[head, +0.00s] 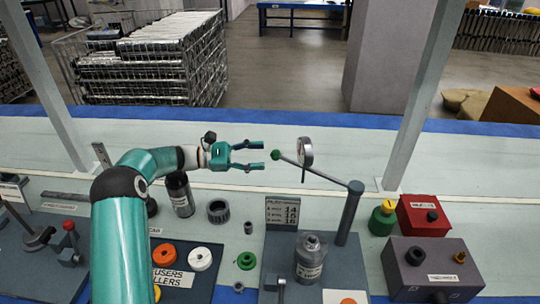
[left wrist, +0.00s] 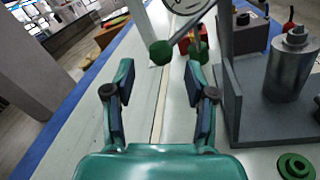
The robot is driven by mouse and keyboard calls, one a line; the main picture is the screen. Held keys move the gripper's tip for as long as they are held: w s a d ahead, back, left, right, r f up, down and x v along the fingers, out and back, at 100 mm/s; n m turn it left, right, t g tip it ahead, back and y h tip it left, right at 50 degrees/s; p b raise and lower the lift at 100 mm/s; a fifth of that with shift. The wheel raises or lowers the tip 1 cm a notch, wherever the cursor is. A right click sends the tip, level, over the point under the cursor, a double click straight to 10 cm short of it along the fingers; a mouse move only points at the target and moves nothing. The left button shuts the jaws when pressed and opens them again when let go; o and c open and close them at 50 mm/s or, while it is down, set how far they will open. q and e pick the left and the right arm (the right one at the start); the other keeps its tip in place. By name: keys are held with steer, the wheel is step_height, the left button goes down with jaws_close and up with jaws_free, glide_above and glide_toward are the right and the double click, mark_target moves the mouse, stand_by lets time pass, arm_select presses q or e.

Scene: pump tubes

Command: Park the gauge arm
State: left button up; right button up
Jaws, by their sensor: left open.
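The gauge arm (head: 318,172) is a thin grey rod reaching left from the top of a dark post (head: 348,215). It carries a round white dial gauge (head: 305,152) and ends in a green knob (head: 275,155). My left gripper (head: 261,157) is open, its fingers pointing right, with the green knob just past the fingertips. In the left wrist view, the green knob (left wrist: 161,52) shows ahead, beyond and between the open fingers (left wrist: 158,80), apart from them. The gauge (left wrist: 186,5) is cut off at the top there. My right gripper is not in view.
A grey pump body (head: 311,258) stands on the plate below the gauge arm, beside an upright number sign (head: 282,213). A red box (head: 423,215), a green bottle (head: 382,218) and a dark box (head: 431,268) stand to the right. The bench behind the gripper is clear.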

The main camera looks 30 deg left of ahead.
arm_select(q)
steer(key=v, duration=0.6)
steer(key=shift+a, duration=0.15)
steer(key=shift+s+f, duration=0.1)
